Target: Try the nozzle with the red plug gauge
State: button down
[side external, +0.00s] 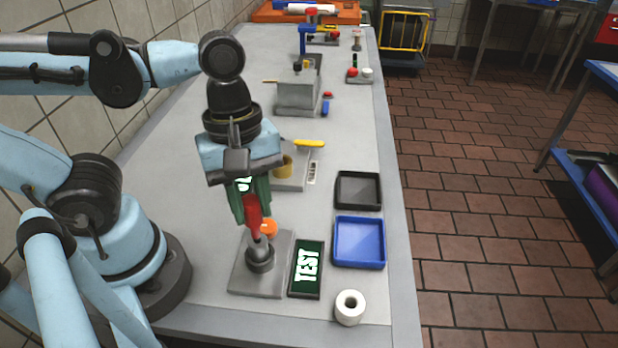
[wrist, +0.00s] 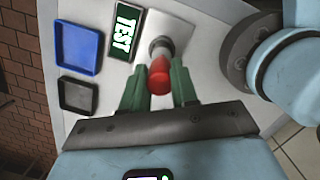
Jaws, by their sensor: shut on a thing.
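My gripper (side external: 250,200) has green fingers and is shut on the red plug gauge (side external: 253,216), pointing down over the grey nozzle (side external: 260,262). The nozzle stands on a grey plate (side external: 245,283). The gauge's grey lower tip meets the top of the nozzle in the side view; how far it is inside I cannot tell. In the wrist view the red gauge (wrist: 159,74) sits between the green fingertips (wrist: 159,88), in line with the nozzle (wrist: 161,46). A dark green TEST sign (side external: 306,269) lies beside the plate.
A blue tray (side external: 359,264) and a black tray (side external: 358,204) lie right of the sign. A white roll (side external: 349,308) stands near the front edge. An orange round thing (side external: 269,228) is just behind the gauge. Fixtures with a yellow piece (side external: 309,142) stand farther back.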

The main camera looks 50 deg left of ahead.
jog(key=shift+f, duration=0.55)
dwell(0.4)
dwell(1.1)
jog(key=shift+r, duration=3.5)
jog(key=shift+w, duration=0.1)
